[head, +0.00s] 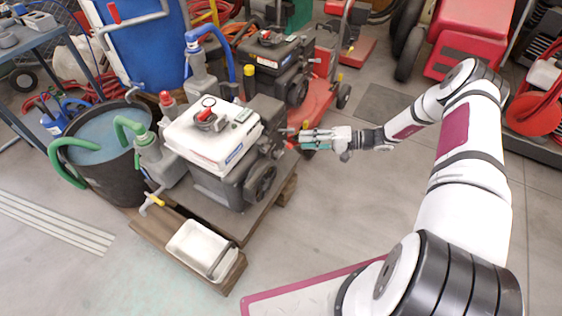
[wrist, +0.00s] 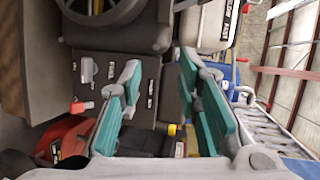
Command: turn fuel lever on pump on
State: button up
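The pump (head: 228,150) has a white tank on top and a dark engine body, and stands on a low wooden platform. My gripper (head: 300,138) reaches in from the right, with its fingers at the pump's right side. In the wrist view my gripper (wrist: 158,68) is open, with two teal-padded fingers apart and nothing between them. Beyond them is the pump's dark side panel (wrist: 118,68), with small white labels, a grey fitting (wrist: 88,70) and a small red-ended part (wrist: 84,107). I cannot tell which part is the fuel lever. I cannot tell whether the fingers touch the panel.
A white tray (head: 190,238) sits at the platform's front. A dark bucket (head: 110,175) with green hoses stands left, with a blue drum (head: 150,45) behind. Another engine unit (head: 275,65) and a red machine (head: 470,35) stand at the back. The floor (head: 350,210) right of the pump is clear.

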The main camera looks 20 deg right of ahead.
aim_at(280, 156)
notch_tip(280, 156, down, 17)
jog(key=d+m+t+h+b, duration=0.1)
jog(key=d+m+t+b, duration=0.25)
jog(key=m+t, duration=0.2)
jog(key=shift+n+t, duration=0.45)
jog(key=b+x, duration=0.1)
jog(key=x, duration=0.3)
jog(key=b+x, duration=0.1)
jog(key=x, duration=0.4)
jog(key=b+x, duration=0.1)
jog(key=x, duration=0.3)
jog(key=shift+a+b, duration=0.35)
jog(key=shift+a, duration=0.25)
jog(key=shift+c, duration=0.2)
grip_shut()
